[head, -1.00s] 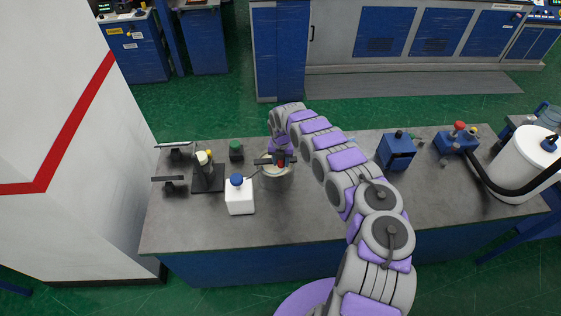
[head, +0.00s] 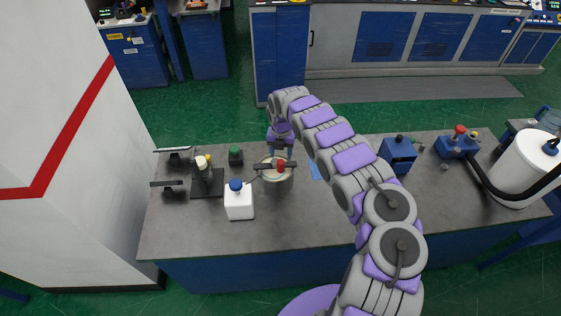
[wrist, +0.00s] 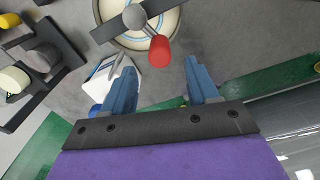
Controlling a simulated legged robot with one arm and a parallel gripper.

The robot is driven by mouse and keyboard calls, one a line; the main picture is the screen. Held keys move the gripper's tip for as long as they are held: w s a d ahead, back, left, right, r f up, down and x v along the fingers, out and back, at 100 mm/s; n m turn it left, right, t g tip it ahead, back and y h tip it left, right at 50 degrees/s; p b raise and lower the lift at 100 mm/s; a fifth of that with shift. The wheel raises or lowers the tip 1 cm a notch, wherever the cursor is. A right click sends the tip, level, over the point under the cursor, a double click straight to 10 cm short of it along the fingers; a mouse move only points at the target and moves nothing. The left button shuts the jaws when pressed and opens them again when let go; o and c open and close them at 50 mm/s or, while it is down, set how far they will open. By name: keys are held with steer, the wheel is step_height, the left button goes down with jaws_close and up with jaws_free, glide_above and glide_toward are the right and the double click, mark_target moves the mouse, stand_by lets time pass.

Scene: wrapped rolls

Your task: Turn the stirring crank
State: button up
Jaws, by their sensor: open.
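In the wrist view the red handle (wrist: 159,50) sticks out from the bar (wrist: 118,25) over the pot (wrist: 176,32), at the top of the picture. My gripper (head: 283,152) is just behind the handle in the head view. In the wrist view my gripper (wrist: 157,72) has its two blue fingers apart, with the handle ahead of the gap, not clasped. Nothing is held.
A white bottle with a blue cap (head: 239,204) stands close at the pot's front left. A blue box (head: 398,156) stands right. The bench (head: 310,220) is clear in front.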

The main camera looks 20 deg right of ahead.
step_height(320, 180, up, 9)
steer(key=shift+b, duration=0.45)
steer(key=shift+d, duration=0.15)
